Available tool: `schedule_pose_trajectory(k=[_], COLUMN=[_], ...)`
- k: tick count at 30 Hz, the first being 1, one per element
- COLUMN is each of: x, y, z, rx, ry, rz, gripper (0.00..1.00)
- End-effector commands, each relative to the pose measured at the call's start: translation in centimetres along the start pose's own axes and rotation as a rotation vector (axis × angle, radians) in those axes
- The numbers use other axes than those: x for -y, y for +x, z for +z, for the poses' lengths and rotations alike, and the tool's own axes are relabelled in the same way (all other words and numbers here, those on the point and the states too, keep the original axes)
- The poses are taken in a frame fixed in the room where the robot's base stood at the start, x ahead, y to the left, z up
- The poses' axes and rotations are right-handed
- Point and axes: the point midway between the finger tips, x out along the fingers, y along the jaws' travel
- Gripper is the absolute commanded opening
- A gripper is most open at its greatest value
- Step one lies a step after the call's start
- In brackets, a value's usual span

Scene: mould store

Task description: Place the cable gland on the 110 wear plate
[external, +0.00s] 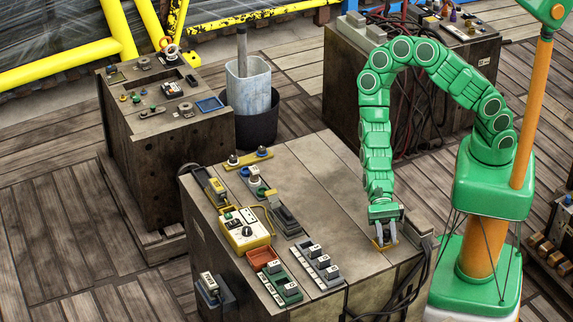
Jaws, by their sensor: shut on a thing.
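My gripper (384,232) points down at the right end of the long metal-topped bench (320,170). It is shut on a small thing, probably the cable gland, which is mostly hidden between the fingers. A small yellowish piece (384,244) shows right at the fingertips, low over or on the bench top. I cannot tell whether it is part of the held thing or a plate under it. Small labelled blocks stand on a grey strip (310,270) and a green strip (270,280) at the bench front. Their labels are too small to read, so I cannot pick out the 110 wear plate.
A yellow box with a dial (244,230), an orange tray (262,257) and a yellow strip with two knobs (248,160) are on the bench's left part. Its middle is clear. Cables hang at its right edge. Another cluttered cabinet (160,140) stands at left.

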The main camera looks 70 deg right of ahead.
Motion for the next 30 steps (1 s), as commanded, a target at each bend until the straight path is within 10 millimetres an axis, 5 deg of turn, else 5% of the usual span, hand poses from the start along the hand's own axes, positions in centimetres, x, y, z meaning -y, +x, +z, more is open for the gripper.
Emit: schedule_pose_trajectory(k=[6, 7, 12, 23, 30], x=[0.0, 0.0, 0.0, 0.0, 0.0], y=[0.1, 0.1, 0.1, 0.0, -1.8], z=[-0.2, -0.2, -0.2, 0.1, 0.1], rx=[0.0, 0.0, 0.0, 0.0, 0.001], ry=[0.0, 0.0, 0.0, 0.0, -0.001], rz=[0.0, 0.0, 0.0, 0.0, -0.001], gripper=[0.0, 0.34, 0.57, 0.57, 0.57])
